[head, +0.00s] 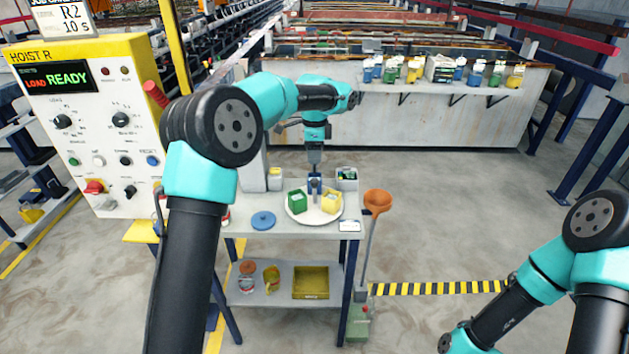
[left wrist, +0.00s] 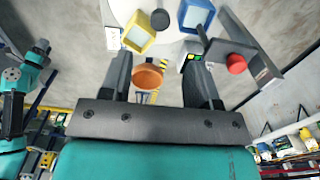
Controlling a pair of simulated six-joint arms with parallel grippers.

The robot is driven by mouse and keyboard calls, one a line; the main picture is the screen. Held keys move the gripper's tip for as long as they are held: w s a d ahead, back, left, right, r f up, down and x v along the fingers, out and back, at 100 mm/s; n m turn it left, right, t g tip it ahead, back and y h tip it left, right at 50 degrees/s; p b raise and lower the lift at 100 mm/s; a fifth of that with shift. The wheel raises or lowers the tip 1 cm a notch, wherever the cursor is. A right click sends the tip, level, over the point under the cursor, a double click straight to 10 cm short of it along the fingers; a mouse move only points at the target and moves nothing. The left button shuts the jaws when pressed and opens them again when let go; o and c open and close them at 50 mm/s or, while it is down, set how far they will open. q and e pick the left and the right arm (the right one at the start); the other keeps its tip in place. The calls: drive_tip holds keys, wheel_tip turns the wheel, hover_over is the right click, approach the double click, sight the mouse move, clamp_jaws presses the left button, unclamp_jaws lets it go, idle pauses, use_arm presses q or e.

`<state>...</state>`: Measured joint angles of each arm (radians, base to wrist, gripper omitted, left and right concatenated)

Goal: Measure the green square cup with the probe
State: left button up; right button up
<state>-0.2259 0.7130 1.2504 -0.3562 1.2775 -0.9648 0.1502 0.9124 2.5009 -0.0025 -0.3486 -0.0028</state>
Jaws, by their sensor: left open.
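The green square cup (head: 297,201) stands upright on the left of a round white plate (head: 314,220) in the head view. A yellow square cup (head: 331,202) stands on its right and also shows in the left wrist view (left wrist: 140,36). A blue-rimmed square cup (left wrist: 197,14) shows at the top of the left wrist view. My left gripper (head: 315,184) points down over the back of the plate, between the green and yellow cups. I cannot make out the probe for certain. My right gripper is out of view.
The plate is on a small bench (head: 240,228). A blue disc (head: 263,220), a white device (head: 349,226) and a grey bin (head: 347,180) are near it. A hoist panel (head: 85,125) is at left.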

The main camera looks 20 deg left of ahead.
sight(315, 180)
use_arm(q)
wheel_tip(315, 180, down, 10)
drive_tip(key=shift+f, duration=0.25)
idle(0.3)
clamp_jaws()
idle(0.4)
